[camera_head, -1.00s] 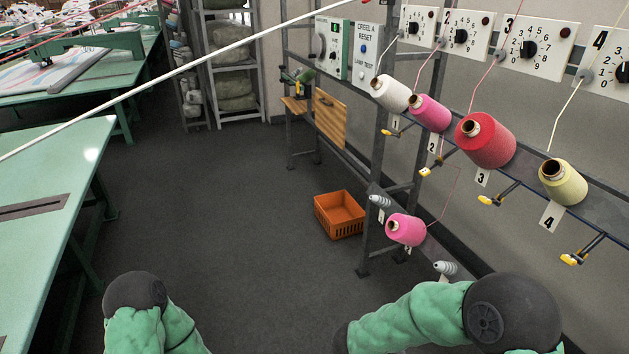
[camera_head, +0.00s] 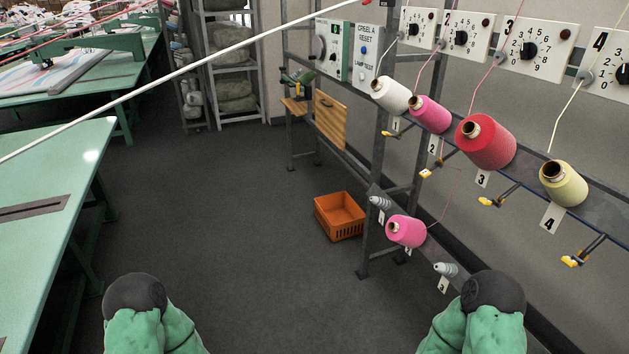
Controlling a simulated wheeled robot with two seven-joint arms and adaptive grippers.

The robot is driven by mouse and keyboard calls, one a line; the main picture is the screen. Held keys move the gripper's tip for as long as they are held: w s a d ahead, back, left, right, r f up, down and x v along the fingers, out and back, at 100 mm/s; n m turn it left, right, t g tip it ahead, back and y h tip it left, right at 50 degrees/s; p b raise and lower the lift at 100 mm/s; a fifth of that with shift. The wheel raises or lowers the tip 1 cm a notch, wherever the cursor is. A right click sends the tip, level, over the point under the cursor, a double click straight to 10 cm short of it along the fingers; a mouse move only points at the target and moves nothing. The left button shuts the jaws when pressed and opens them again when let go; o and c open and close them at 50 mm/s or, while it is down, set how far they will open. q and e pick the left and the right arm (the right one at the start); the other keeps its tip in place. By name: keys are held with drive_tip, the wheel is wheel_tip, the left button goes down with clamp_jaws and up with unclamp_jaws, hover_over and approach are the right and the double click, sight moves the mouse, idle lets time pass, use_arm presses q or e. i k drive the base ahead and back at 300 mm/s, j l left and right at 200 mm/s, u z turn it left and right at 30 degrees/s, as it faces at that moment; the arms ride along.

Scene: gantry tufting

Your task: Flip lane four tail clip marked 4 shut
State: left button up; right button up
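The tail clip of lane four (camera_head: 584,250) is a dark lever with a yellow end, sticking out from the rail below and right of the white tag marked 4 (camera_head: 552,217). Whether it is open or shut I cannot tell at this size. The pale yellow cone of lane four (camera_head: 566,186) sits on the rail above the tag, its yarn running up to the panel marked 4 (camera_head: 606,70). Neither of my grippers shows; only green and black parts of my two arms are at the bottom edge.
Similar yellow-ended clips, such as lane three's (camera_head: 490,201), stick out along the rail (camera_head: 528,180) below the red cone (camera_head: 485,142). A pink cone (camera_head: 406,231) sits on a lower rail. An orange crate (camera_head: 340,216) stands on the floor. The middle floor is clear.

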sight(573, 261)
drive_tip(key=z, duration=1.55)
